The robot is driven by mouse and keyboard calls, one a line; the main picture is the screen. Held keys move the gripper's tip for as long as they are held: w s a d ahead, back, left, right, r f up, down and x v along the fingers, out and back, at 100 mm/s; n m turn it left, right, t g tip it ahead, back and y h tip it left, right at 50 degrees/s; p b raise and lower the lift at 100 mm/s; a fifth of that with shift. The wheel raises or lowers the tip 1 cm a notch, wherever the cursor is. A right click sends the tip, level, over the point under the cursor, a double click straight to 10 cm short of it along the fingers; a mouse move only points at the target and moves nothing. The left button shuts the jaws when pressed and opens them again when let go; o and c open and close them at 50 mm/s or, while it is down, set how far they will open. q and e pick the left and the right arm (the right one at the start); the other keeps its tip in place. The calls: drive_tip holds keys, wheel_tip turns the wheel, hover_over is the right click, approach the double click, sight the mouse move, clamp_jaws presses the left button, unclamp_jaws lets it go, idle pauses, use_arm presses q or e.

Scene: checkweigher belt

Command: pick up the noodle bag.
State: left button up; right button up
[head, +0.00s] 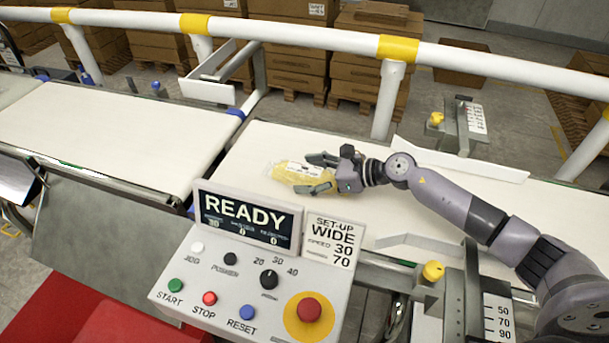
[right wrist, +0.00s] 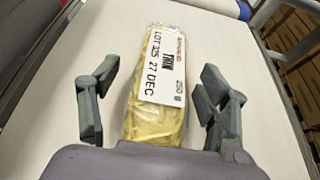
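The noodle bag (head: 297,172) is a clear bag of yellow noodles lying on the white belt. In the right wrist view the bag (right wrist: 157,115) has a white label reading "THIN", "LOT 325" and "27 DEC". My right gripper (head: 322,174) is at the bag's right end in the head view. In the right wrist view my right gripper (right wrist: 160,95) is open, with one finger on each side of the bag and a gap between each finger and the bag. My left gripper does not show in either view.
A control box (head: 250,275) with a READY display stands at the front. A white rail (head: 300,37) with yellow bands runs behind the belt (head: 250,150). A second belt (head: 110,135) lies to the left. A white guide (head: 460,164) stands right of my gripper.

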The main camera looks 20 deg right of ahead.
drive_tip(key=c, duration=1.4)
